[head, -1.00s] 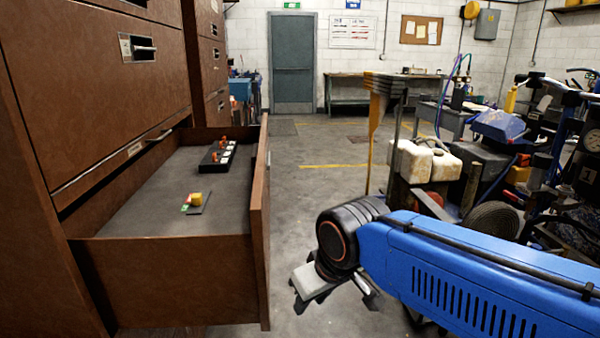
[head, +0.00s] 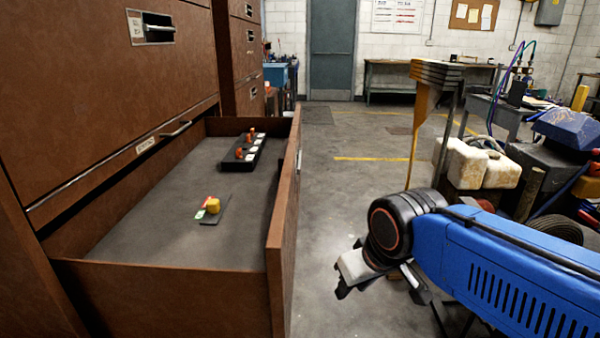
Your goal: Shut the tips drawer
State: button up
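The tips drawer (head: 175,295) is a brown wooden drawer pulled out from a cabinet at the left. Its front panel (head: 287,215) faces right, toward my arm. Inside lie a black tray (head: 238,155) with orange-topped pieces and a small dark plate with a yellow piece (head: 213,206). A label (head: 146,145) sits on the cabinet edge above the drawer. My gripper (head: 340,290) is to the right of the drawer front, apart from it, pointing down and left over the floor. Its fingers are small and partly hidden by the wrist, so their opening is unclear.
The cabinet (head: 90,80) with closed drawers stands at left. Bare concrete floor (head: 345,195) lies between the drawer and the machines. A yellow-edged stand (head: 422,130) and white jugs (head: 475,163) are at right. A green door (head: 331,60) and a workbench (head: 410,80) stand at the back.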

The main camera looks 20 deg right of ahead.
aim_at(145, 258)
jog(key=i+l, duration=0.7)
jog(key=u, duration=0.2)
jog(key=i+l, duration=0.05)
jog(key=l, duration=0.05)
